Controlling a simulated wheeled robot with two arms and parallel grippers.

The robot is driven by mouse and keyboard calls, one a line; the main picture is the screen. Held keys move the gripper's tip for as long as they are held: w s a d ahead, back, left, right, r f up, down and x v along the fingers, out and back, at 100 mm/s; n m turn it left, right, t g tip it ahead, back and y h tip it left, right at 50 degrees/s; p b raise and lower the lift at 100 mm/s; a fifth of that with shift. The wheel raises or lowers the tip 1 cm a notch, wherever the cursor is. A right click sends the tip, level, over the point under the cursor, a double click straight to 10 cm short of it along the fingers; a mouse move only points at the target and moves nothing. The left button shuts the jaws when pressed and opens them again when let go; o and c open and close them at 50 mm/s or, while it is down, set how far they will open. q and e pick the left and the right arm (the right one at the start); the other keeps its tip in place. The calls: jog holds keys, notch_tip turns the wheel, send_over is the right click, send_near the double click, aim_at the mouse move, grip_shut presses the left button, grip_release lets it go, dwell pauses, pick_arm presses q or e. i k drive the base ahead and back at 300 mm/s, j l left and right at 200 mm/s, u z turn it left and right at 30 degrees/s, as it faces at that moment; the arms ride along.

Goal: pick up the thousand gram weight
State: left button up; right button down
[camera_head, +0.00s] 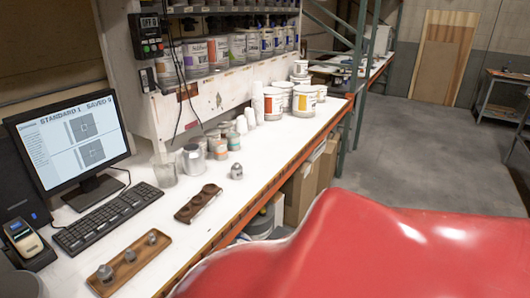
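Several grey metal weights stand on the white bench at the left. One weight (236,172) stands alone on the bench. I cannot read any markings, so I cannot tell which is the thousand gram weight. Neither of my grippers is in view.
A dark brown block with round recesses (198,203) lies between tray and lone weight. A keyboard (105,217) and monitor (68,143) stand left. Cans (194,160), cups and tubs (304,101) line the back. The bench has an orange front edge (262,186).

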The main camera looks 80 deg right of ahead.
aim_at(237, 171)
jog(key=z, duration=2.3)
jog(key=i+l, duration=0.2)
jog(key=i, duration=0.2)
jog(key=i+l+z, duration=0.1)
jog(key=i, duration=0.25)
